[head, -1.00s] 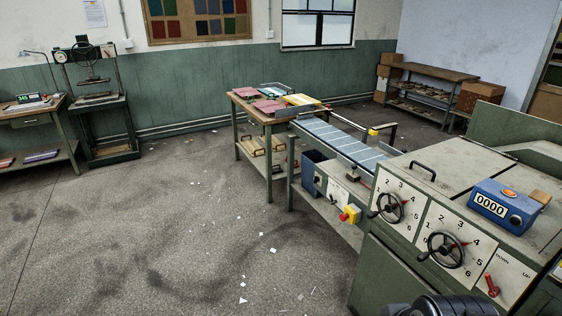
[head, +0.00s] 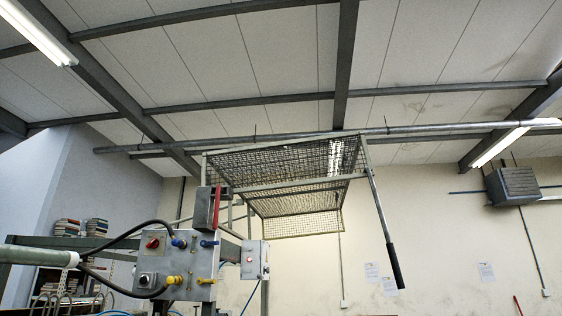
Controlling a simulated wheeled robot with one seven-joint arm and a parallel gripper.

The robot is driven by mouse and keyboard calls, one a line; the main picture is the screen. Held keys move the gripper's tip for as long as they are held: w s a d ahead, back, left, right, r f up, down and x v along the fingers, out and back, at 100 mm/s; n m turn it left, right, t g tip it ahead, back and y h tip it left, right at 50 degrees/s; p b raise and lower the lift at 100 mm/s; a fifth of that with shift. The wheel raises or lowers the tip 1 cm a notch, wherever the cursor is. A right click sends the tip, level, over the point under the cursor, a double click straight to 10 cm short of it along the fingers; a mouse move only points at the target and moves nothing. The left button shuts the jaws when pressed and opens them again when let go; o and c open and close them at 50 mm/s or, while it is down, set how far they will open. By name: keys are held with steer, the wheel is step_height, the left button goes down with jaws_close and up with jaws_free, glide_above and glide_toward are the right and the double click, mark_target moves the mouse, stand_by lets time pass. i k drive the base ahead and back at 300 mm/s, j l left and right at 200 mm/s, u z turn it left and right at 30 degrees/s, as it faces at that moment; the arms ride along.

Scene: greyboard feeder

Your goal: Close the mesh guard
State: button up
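The mesh guard (head: 285,160) is a box-like frame of wire mesh in the middle of the head view. It stands raised, high above a machine, with its mesh seen from below. A bar with a black handle (head: 394,266) hangs down from its right corner. My gripper is not in view, and nothing of mine is seen touching the guard or its handle.
A grey control box (head: 190,262) with coloured knobs and cables stands below the guard at left. A smaller switch box (head: 254,260) is beside it. A green tube (head: 35,256) enters from the left. Shelves with books (head: 66,228) stand behind. The floor is out of view.

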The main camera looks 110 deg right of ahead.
mark_target(368, 172)
steer(key=z, duration=4.1)
